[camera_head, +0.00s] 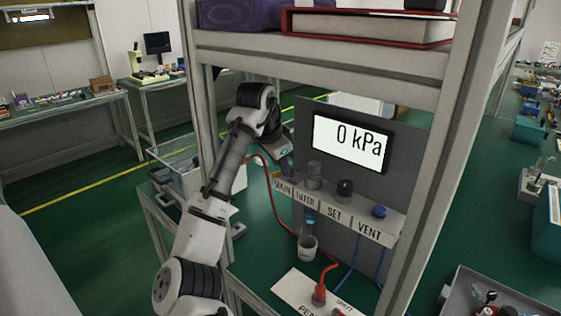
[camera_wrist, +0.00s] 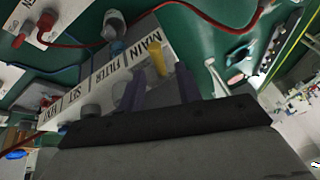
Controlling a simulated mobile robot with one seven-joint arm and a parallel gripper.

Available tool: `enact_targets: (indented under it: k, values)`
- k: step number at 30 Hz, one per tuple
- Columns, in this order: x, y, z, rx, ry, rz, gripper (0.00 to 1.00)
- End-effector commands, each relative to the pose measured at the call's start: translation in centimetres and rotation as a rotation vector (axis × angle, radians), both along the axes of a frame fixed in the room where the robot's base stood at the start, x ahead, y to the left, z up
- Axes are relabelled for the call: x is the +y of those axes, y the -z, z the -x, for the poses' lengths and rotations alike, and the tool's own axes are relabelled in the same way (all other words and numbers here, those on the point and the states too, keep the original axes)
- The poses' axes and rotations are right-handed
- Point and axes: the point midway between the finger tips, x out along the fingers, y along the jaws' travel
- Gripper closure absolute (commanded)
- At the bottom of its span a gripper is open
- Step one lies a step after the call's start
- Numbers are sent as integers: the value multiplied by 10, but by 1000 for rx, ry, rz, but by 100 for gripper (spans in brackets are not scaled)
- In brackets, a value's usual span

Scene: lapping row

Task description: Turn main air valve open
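The main air valve shows in the wrist view as a yellow handle (camera_wrist: 157,58) beside the MAIN label (camera_wrist: 150,49) on a white panel strip. My gripper (camera_wrist: 161,88) is open, its two dark fingers apart. The yellow handle appears in the gap between the fingers, just beyond them; contact cannot be told. In the head view my gripper (camera_head: 284,160) is at the left end of the panel, above the MAIN label (camera_head: 283,186), and the handle is hard to make out there. The display (camera_head: 350,143) reads 0 kPa.
A red hose (camera_head: 275,190) loops below. Frame posts stand on both sides, with a shelf (camera_head: 320,50) above.

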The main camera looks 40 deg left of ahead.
Motion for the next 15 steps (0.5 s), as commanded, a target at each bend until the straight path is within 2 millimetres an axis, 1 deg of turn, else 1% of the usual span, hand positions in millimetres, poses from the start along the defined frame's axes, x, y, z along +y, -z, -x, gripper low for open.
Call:
enact_targets:
  k: [3, 6, 14, 15]
  values:
    - [0, 8, -4, 0, 0, -1, 66]
    - [1, 12, -5, 0, 0, -1, 66]
    - [1, 13, -6, -1, 0, -1, 66]
    - [1, 13, -6, -1, 0, -1, 71]
